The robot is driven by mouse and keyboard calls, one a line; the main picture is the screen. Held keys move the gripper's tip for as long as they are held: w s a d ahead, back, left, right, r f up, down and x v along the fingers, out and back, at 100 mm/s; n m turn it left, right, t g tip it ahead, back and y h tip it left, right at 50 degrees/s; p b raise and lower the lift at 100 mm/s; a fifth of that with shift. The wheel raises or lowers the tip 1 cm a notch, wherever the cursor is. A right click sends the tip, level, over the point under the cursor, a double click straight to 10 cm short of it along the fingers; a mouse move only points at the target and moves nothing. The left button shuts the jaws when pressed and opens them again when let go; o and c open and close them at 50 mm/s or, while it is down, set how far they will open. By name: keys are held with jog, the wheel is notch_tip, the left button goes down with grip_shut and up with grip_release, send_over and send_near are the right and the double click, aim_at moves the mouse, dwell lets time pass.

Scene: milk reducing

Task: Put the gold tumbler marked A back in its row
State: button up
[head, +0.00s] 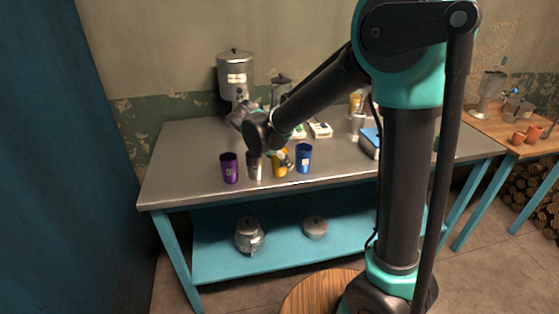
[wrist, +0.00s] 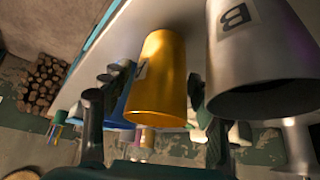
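The gold tumbler (wrist: 162,85) stands on the table between the silver and the blue tumbler. It also shows in the head view (head: 279,167), partly behind my gripper. A label edge shows on its side in the wrist view; its letter is hard to read. My gripper (wrist: 156,78) has its fingers on either side of the gold tumbler, with a small gap seen on the left. The silver tumbler (wrist: 262,50) marked B is close beside the right finger in the wrist view. The purple tumbler (head: 229,168) and blue tumbler (head: 303,157) stand at the row's ends.
The grey tabletop (head: 190,150) is clear left of the row. A large metal urn (head: 235,75) stands at the back. A blue box (head: 370,142) and a cup of utensils (head: 356,122) are to the right. Pots (head: 249,235) sit on the lower shelf.

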jog(key=shift+o, duration=0.2)
jog(key=v, duration=1.2)
jog(key=shift+r, duration=0.15)
